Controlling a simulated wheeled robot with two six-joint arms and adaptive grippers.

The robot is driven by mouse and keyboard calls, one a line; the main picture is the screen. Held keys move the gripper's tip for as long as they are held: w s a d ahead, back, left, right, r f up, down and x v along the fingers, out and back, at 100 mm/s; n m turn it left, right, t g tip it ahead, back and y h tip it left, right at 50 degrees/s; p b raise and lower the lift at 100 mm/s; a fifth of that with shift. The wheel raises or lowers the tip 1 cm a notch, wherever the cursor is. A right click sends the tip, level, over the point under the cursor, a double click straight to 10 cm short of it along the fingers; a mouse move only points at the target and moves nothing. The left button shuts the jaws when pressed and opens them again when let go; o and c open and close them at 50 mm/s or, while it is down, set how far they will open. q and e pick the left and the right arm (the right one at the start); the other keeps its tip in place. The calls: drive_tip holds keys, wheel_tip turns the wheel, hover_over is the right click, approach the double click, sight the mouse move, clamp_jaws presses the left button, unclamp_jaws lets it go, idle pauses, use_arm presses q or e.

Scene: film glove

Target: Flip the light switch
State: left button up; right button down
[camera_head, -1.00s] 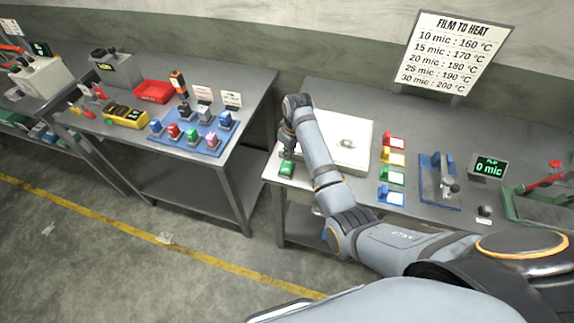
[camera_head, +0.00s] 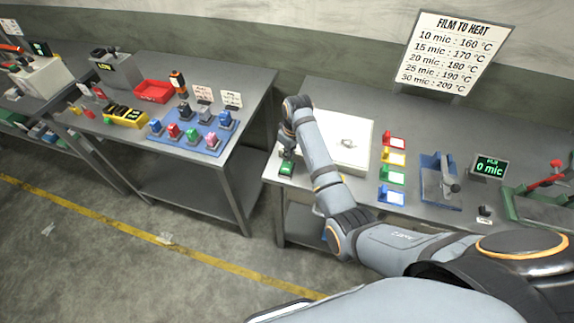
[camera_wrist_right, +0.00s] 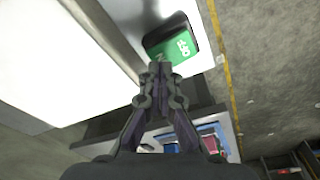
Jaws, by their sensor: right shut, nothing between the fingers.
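A small green switch (camera_head: 286,169) sits in a dark housing at the front left corner of the right table, beside a white lit panel. In the right wrist view the green switch face (camera_wrist_right: 180,46) carries white lettering too blurred to read surely. My right gripper (camera_head: 288,156) points down just above and behind the switch. Its closed fingertips (camera_wrist_right: 161,66) overlap the switch's edge in the right wrist view; I cannot tell whether they touch it. The gripper is shut and empty. My left gripper is out of view.
The white panel (camera_head: 349,150) lies right beside the gripper. Coloured labelled blocks (camera_head: 391,174), a blue device (camera_head: 437,168) and a "0 mic" display (camera_head: 489,167) stand further right. A gap separates this table from the left table (camera_head: 250,90), which holds a blue button mat (camera_head: 168,143).

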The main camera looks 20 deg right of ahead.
drive_tip(key=shift+f, duration=0.75)
drive_tip(key=shift+r, duration=0.1)
wheel_tip(320, 180, up, 5)
drive_tip(key=p, duration=0.6)
wheel_tip(320, 180, up, 2)
drive_tip(key=shift+p, duration=0.9)
